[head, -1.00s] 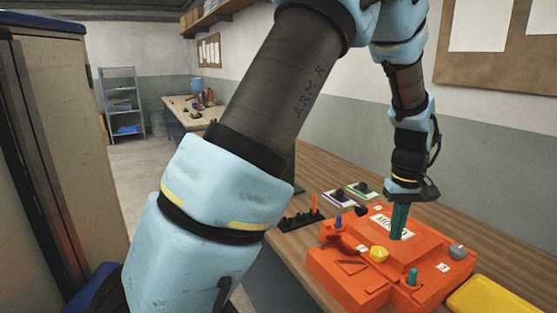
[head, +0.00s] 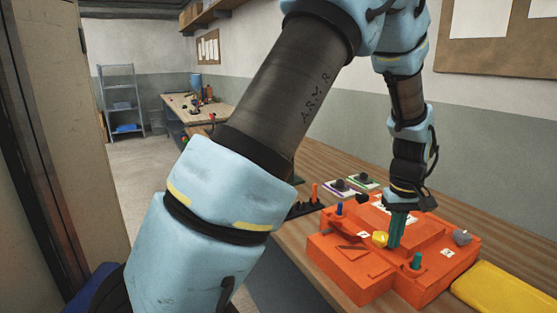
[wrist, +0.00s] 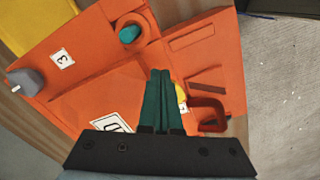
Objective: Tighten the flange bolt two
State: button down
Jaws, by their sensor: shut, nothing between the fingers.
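The orange mould (head: 345,268) lies on the wooden bench. Its top carries a blue bolt (head: 339,208), a yellow bolt (head: 380,239), a teal bolt (head: 416,261) and a grey knob (head: 462,238). A label reading 3 (wrist: 62,58) lies near the grey knob; I cannot read which bolt is two. My gripper (head: 396,245) points down over the mould with its green fingers shut and empty. The tips are close beside the yellow bolt; I cannot tell if they touch. In the wrist view the fingers (wrist: 158,75) partly hide the yellow bolt (wrist: 181,93).
A yellow tray (head: 495,290) lies right of the mould. A black rack with an orange piece (head: 315,192) stands to its left. Two small pads with dark knobs (head: 350,184) lie behind. The wall runs close along the bench's far side.

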jog(key=shift+w+a, duration=0.15)
jog(key=shift+w, duration=0.1)
dwell(0.6)
jog(key=shift+a, duration=0.25)
jog(key=shift+s+a+p, duration=0.1)
jog(key=shift+a+p, duration=0.25)
jog(key=shift+p, duration=0.1)
jog(key=shift+a, duration=0.35)
jog(key=shift+a+p, duration=0.45)
jog(key=shift+s+a, duration=0.15)
jog(key=shift+s, duration=0.1)
notch_tip(320, 180, up, 6)
jog(key=p, duration=0.5)
